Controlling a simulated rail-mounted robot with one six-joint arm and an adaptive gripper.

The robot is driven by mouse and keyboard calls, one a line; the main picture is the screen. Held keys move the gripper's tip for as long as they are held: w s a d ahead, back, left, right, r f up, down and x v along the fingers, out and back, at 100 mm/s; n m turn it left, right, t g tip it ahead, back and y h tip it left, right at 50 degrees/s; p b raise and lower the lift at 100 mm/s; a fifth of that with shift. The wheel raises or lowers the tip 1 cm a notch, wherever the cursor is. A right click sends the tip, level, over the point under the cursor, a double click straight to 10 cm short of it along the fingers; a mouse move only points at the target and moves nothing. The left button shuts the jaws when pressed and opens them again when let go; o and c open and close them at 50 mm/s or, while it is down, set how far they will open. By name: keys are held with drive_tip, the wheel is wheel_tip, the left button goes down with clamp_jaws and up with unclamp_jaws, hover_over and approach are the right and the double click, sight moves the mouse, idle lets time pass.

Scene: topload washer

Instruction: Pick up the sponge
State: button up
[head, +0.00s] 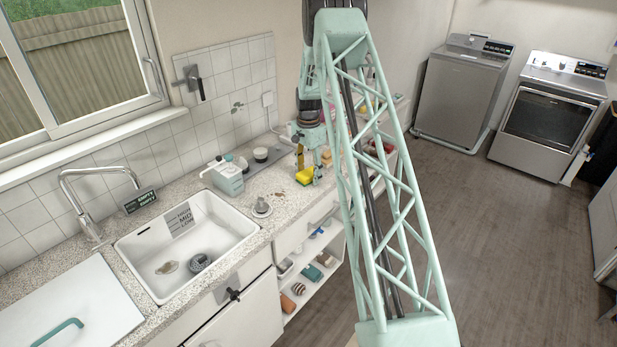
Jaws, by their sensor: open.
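The yellow sponge (304,177) lies on the speckled countertop, right of the sink and towards the counter's front edge. My gripper (310,170) points down at the sponge. Its fingers are open, and they overlap the sponge in this view. I cannot tell whether they touch it. The far side of the sponge and part of the fingers are hidden or too small to make out.
A white sink (215,223) with small items in it is on the left. A pale green container (227,178) and a small metal item (262,208) stand between sink and sponge. Open shelves (312,262) hold several objects below. My arm hides some of the counter behind.

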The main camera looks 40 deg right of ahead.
sight(308, 172)
drive_tip(key=shift+c, duration=0.4)
drive_tip(key=c, duration=0.7)
drive_tip(key=shift+c, duration=0.2)
drive_tip(key=shift+r, duration=0.1)
drive_tip(key=shift+r, duration=1.75)
drive_tip(key=s+a, duration=0.2)
drive_tip(key=a, duration=0.2)
drive_tip(key=s+a+r+b, duration=0.1)
drive_tip(key=s+a, duration=0.2)
drive_tip(key=a, duration=0.2)
drive_tip(key=s+a, duration=0.3)
drive_tip(key=a, duration=0.1)
drive_tip(key=shift+s+a+r+b, duration=0.15)
drive_tip(key=shift+a+b, duration=0.2)
